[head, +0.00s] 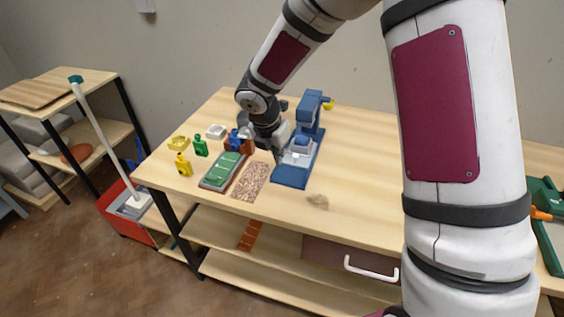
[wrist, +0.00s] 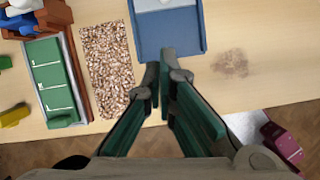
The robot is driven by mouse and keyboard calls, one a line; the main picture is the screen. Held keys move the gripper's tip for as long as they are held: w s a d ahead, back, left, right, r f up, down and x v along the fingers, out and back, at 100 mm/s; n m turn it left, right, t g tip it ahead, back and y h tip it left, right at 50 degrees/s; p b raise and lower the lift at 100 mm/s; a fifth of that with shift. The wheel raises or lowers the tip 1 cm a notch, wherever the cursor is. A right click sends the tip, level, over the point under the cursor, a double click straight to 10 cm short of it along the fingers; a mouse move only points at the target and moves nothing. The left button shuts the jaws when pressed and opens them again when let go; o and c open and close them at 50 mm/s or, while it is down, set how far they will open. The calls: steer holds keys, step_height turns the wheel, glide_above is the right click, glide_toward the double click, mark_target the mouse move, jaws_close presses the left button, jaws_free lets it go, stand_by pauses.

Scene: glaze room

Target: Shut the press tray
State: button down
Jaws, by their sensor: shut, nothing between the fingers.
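The blue press (head: 312,112) stands on the wooden worktop, with an upright column and an overhanging head. Its flat blue tray or base (head: 291,178) reaches toward the table's front edge. In the wrist view the blue tray (wrist: 168,38) shows at the top centre, with a raised rim on its sides. I cannot tell how far the tray is drawn out. My gripper (head: 279,160) is shut and empty, beside the left of the press. My wrist hides part of the press.
A speckled mat (wrist: 107,70) and a green panelled tray (wrist: 50,78) lie left of the press. Several small yellow, green and blue pieces stand farther left. The worktop (head: 355,180) right of the press is clear apart from a brown stain (head: 317,202). A drawer (head: 345,258) hangs below.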

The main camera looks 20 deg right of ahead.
step_height(320, 180, up, 2)
steer(key=m+t+h+b, duration=0.1)
steer(key=m+h+b, duration=0.2)
steer(key=m+h, duration=0.15)
glide_toward(291, 164)
steer(key=f, duration=0.1)
steer(key=f+n, duration=0.1)
steer(key=f, duration=0.1)
steer(key=shift+s+a+f, duration=0.2)
steer(key=shift+a+f, duration=0.05)
steer(key=shift+f, duration=0.05)
steer(key=shift+w+d, duration=0.3)
steer(key=shift+d, duration=0.25)
steer(key=shift+w+d, duration=0.3)
steer(key=shift+d, duration=0.25)
steer(key=shift+w+d+f, duration=0.1)
steer(key=shift+w+d, duration=0.3)
steer(key=shift+d, duration=0.2)
